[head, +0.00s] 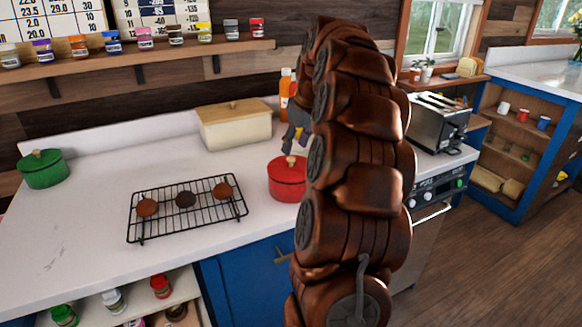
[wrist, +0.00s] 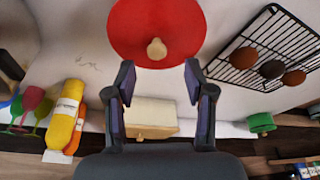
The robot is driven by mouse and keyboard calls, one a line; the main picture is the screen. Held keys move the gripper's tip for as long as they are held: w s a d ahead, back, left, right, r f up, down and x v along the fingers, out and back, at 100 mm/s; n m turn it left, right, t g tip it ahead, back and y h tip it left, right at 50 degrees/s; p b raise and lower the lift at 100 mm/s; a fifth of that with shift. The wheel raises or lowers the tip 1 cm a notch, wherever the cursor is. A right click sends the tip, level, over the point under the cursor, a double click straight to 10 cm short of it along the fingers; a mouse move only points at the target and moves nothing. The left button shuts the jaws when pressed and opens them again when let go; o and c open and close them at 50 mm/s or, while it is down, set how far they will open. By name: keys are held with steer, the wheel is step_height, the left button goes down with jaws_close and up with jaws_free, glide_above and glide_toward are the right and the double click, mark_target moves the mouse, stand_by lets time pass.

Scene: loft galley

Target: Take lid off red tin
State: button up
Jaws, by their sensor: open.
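The red tin (head: 286,182) stands on the white counter, right of the wire rack, partly hidden by my arm. Its red lid (wrist: 135,30) with a pale round knob (wrist: 156,49) is on top. My gripper (head: 295,142) is above the tin in the head view. In the wrist view my gripper (wrist: 158,72) is open and empty, its two fingers pointing toward the lid. The knob lies beyond the fingertips, roughly in line with the gap between them, and I see no contact.
A wire rack (head: 190,223) with three round brown items stands left of the tin. A cream box (head: 232,130) with a wooden lid stands behind, near orange bottles (head: 285,92). A green pot (head: 42,170) is far left. A toaster (head: 437,122) stands right.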

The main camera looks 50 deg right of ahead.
mark_target(291, 158)
steer(key=shift+d+p+x, duration=0.15)
steer(key=shift+p+x, duration=0.25)
steer(key=shift+x, duration=0.85)
steer(key=shift+d+p+x, duration=0.1)
steer(key=shift+p+x, duration=0.25)
steer(key=shift+x, duration=0.9)
steer(key=shift+w, duration=0.15)
jaws_close()
